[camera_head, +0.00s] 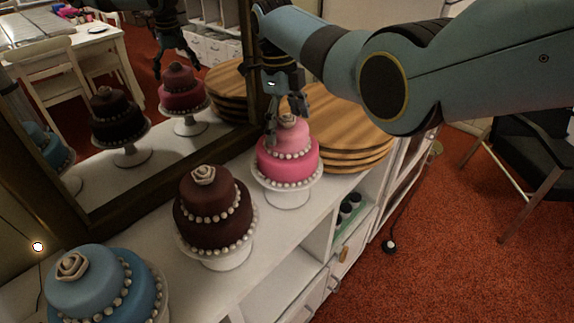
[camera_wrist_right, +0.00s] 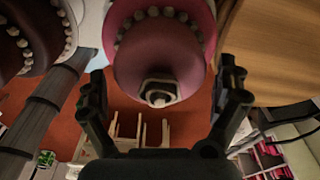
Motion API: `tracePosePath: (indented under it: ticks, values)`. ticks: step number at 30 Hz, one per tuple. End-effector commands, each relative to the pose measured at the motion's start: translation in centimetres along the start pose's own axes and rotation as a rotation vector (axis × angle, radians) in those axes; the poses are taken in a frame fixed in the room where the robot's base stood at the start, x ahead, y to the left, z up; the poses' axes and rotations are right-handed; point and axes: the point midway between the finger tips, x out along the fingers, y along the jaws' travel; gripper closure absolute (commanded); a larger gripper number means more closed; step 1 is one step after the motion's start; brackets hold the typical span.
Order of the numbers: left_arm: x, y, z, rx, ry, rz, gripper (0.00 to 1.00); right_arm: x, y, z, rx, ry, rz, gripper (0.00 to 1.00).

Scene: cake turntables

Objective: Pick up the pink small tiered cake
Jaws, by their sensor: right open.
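The pink small tiered cake (camera_head: 287,155) stands on a white cake stand (camera_head: 289,198) on the white cabinet top, with a pale rose on its top tier. My right gripper (camera_head: 286,120) is open above this cake, pointing down, with its fingers near the rose and top tier. In the right wrist view the pink cake (camera_wrist_right: 160,60) shows with its rose between the open fingers (camera_wrist_right: 165,88). I cannot tell whether a finger touches the cake. My left gripper is not in view.
A brown tiered cake (camera_head: 210,215) and a blue one (camera_head: 100,285) stand on stands to the left. Stacked round wooden boards (camera_head: 345,140) lie close right of the pink cake. A framed mirror (camera_head: 62,195) behind reflects the cakes and my arm. Red carpet (camera_head: 440,240) lies beyond the cabinet edge.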

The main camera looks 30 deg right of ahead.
Motion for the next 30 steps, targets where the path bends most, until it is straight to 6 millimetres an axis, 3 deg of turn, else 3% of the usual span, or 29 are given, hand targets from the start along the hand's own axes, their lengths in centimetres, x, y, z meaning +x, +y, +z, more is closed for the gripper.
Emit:
tracePosePath:
  ticks: [4,10,17,27,30]
  values:
    - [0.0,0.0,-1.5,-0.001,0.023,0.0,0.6,1.1,0.0,0.0,0.0,0.0,0.0,0.0]
    - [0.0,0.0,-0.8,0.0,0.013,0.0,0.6,1.1,0.0,0.0,0.0,0.0,0.0,0.0]
    - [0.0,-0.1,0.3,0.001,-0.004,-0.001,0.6,1.1,0.0,-0.1,0.0,0.0,0.0,0.3]
    - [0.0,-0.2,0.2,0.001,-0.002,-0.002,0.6,1.1,0.0,-0.1,0.0,0.0,0.0,0.75]
    - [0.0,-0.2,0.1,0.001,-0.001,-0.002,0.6,1.0,-0.1,0.0,0.0,-0.002,-0.002,0.83]
